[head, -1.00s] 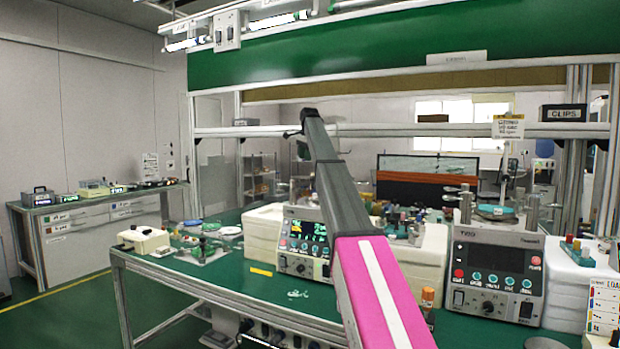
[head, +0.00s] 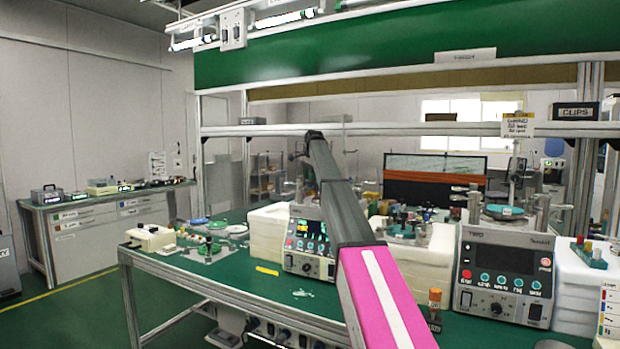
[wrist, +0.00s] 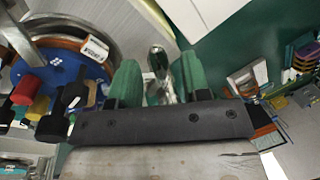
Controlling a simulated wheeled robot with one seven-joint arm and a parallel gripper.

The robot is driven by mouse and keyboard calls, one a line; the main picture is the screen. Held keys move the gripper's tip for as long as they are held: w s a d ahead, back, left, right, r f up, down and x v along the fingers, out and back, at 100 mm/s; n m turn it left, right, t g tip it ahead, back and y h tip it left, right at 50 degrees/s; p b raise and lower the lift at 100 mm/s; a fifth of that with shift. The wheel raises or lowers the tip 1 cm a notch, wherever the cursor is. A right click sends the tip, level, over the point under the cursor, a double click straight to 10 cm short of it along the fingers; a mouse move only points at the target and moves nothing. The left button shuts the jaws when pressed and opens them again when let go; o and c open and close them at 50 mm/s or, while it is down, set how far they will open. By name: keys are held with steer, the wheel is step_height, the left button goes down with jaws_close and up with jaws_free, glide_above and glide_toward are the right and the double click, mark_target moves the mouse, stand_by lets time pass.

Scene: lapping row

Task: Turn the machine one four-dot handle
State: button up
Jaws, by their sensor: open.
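In the wrist view my gripper (wrist: 158,78) is open, with its two green fingers apart. A shiny metal lever (wrist: 158,62) shows between the fingers; I cannot tell whether it touches either one. Left of it is a round machine top with a blue disc (wrist: 62,80) bearing a small white four-dot mark. In the head view a machine with a lit screen (head: 310,243) stands left of my arm, and a machine labelled TWO (head: 505,270) stands at the right. My arm hides part of the bench between them, and my gripper is not clearly visible there.
Red, yellow and black knobs (wrist: 38,105) crowd the left of the gripper in the wrist view. Colored trays (wrist: 300,62) lie at the right. White blocks (head: 425,262) flank the machines on the green bench (head: 200,275). A frame rail (head: 400,129) crosses above the bench.

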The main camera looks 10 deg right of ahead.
jaws_close()
steer(key=shift+w, duration=0.1)
steer(key=shift+w+d+m+h, duration=0.1)
steer(key=shift+w+m+h, duration=0.25)
steer(key=shift+w+m, duration=1.1)
steer(key=shift+w+a+m+h, duration=0.1)
steer(key=shift+w+m+h, duration=0.25)
steer(key=shift+m, duration=2.15)
steer(key=shift+w+d+m+h, duration=0.1)
steer(key=shift+w+m+h, duration=0.2)
steer(key=shift+w+m, duration=1.15)
steer(key=shift+s+m, duration=0.5)
steer(key=shift+m, duration=0.2)
